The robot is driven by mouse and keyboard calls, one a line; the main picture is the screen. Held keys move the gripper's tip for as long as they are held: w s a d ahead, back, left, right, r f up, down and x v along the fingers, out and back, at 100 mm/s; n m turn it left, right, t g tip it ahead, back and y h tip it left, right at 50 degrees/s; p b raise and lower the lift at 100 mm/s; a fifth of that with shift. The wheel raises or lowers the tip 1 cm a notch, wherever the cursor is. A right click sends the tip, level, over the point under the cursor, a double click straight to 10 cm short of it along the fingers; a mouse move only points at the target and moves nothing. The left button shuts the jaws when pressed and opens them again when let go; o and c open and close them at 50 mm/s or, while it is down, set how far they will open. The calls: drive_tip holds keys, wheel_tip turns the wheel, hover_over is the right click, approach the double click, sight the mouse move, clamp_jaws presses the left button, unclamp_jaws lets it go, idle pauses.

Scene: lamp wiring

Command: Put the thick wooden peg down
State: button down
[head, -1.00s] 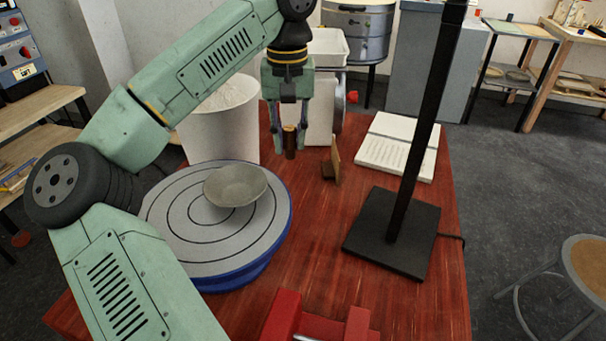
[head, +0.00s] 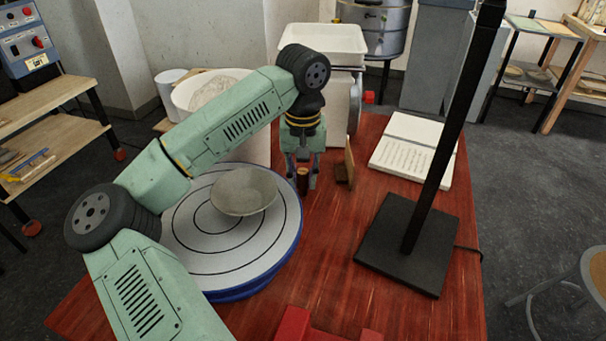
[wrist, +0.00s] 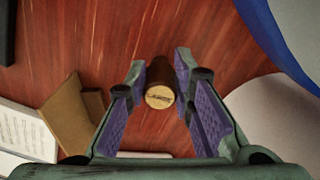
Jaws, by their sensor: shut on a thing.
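The thick wooden peg (head: 302,180) is a short brown cylinder, held upright between the fingers of my gripper (head: 303,186). In the wrist view the peg (wrist: 159,96) shows its pale round end with a dark mark, between the purple finger pads of my gripper (wrist: 160,78). My gripper is shut on the peg and points down, low over the red table (head: 330,240). I cannot tell whether the peg's lower end touches the table.
A grey bowl (head: 244,192) sits on the blue-rimmed wheel (head: 190,245) to the left. A small wooden stand (head: 346,170) is close on the right. An open book (head: 413,150) and a black lamp base (head: 405,245) lie farther right. Clear table lies in front.

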drive_tip(key=shift+f, duration=0.1)
drive_tip(key=shift+f, duration=0.15)
drive_tip(key=c, duration=1.4)
unclamp_jaws()
